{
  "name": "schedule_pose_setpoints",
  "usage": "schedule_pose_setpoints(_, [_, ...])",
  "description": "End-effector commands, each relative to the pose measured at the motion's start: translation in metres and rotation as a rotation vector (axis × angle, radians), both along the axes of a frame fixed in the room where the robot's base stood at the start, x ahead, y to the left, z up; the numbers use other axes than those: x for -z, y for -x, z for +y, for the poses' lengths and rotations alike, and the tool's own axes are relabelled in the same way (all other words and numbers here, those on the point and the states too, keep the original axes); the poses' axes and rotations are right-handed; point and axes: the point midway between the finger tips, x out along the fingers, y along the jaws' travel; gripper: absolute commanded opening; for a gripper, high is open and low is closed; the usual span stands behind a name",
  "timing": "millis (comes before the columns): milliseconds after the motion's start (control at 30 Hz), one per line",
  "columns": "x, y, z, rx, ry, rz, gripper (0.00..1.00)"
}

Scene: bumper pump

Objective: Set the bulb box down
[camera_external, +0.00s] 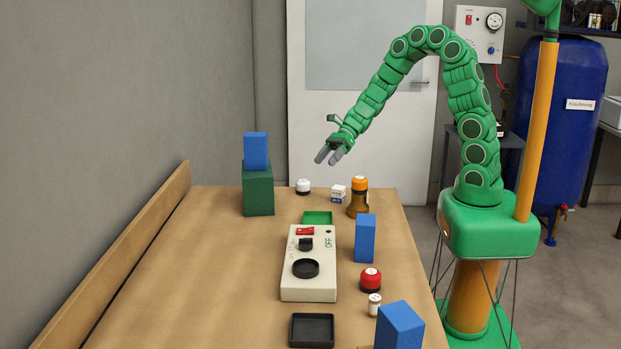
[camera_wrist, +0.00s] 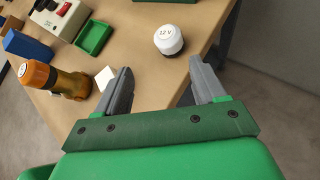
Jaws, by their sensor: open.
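A small white box with blue markings, which looks like the bulb box (camera_external: 338,194), stands on the table near its far edge, just left of an amber bottle. In the wrist view only a white part of the box (camera_wrist: 104,77) shows; my left-hand finger hides the rest. My gripper (camera_external: 329,156) is open and empty, in the air above the far end of the table and above the box. In the wrist view the gap between the fingers (camera_wrist: 160,70) holds nothing.
The amber bottle with orange cap (camera_external: 358,198) stands close beside the box. A white-topped round item marked 12 V (camera_external: 303,186) is to the left. A green tray (camera_external: 317,217), a control panel (camera_external: 310,240) and blue blocks (camera_external: 365,238) are nearer.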

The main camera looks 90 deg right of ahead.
Motion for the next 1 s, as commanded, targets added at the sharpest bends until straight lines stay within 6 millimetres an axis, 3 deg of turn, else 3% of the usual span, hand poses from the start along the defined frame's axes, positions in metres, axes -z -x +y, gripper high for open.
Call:
schedule_pose_setpoints(100, [-0.017, -0.025, -0.013, 0.249, -0.007, 0.106, 0.7])
schedule_pose_setpoints(200, [-0.032, -0.037, -0.027, 0.473, -0.041, 0.187, 0.7])
schedule_pose_setpoints(333, [-0.052, -0.04, -0.044, 0.77, -0.113, 0.278, 0.7])
schedule_pose_setpoints(467, [-0.07, -0.029, -0.058, 1.071, -0.214, 0.356, 0.7])
schedule_pose_setpoints(567, [-0.083, -0.013, -0.066, 1.303, -0.31, 0.408, 0.7])
schedule_pose_setpoints(767, [-0.105, 0.04, -0.068, 1.753, -0.544, 0.494, 0.7])
schedule_pose_setpoints(1000, [-0.116, 0.129, -0.041, 2.275, -0.861, 0.596, 0.7])
